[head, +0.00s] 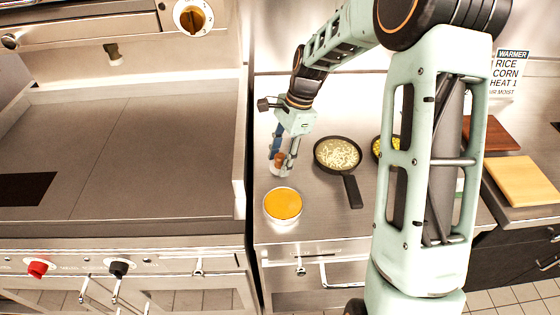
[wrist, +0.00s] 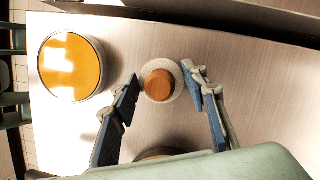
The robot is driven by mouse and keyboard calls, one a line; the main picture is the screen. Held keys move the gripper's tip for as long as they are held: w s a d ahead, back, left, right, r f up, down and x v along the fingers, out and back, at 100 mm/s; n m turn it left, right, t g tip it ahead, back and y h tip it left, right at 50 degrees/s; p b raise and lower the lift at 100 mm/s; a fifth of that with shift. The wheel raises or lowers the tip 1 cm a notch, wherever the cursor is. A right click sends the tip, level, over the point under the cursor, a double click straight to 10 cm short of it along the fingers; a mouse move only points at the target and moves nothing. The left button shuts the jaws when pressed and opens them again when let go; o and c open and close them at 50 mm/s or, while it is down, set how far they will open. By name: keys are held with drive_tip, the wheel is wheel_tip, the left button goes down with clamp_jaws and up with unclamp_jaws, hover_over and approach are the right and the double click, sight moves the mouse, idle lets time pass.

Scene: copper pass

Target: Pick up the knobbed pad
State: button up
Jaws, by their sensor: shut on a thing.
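The knobbed pad (wrist: 160,85) shows in the wrist view as a round brown knob on a pale disc. It sits between the two fingertips of my gripper (wrist: 161,76), which is shut on it. In the head view, my gripper (head: 282,162) is above the steel counter, behind the round pot of orange contents. The brown knob (head: 279,157) shows between the fingers there, and they partly hide it. I cannot tell whether the pad touches the counter.
The orange-filled pot (head: 283,205) stands close in front of my gripper. A pan of pale food (head: 338,153) is to its right, its handle toward the front. A pan of yellow food (head: 376,149) is partly behind my arm. Boards (head: 522,182) lie at far right.

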wheel_tip(320, 180, up, 3)
drive_tip(key=shift+f, duration=0.2)
drive_tip(key=s+d+r+b, duration=0.1)
drive_tip(key=s+d+r, duration=0.8)
drive_tip(key=d, duration=0.1)
drive_tip(key=shift+s+d+r, duration=0.15)
drive_tip(key=shift+d+r, duration=0.1)
drive_tip(key=shift+r, duration=0.05)
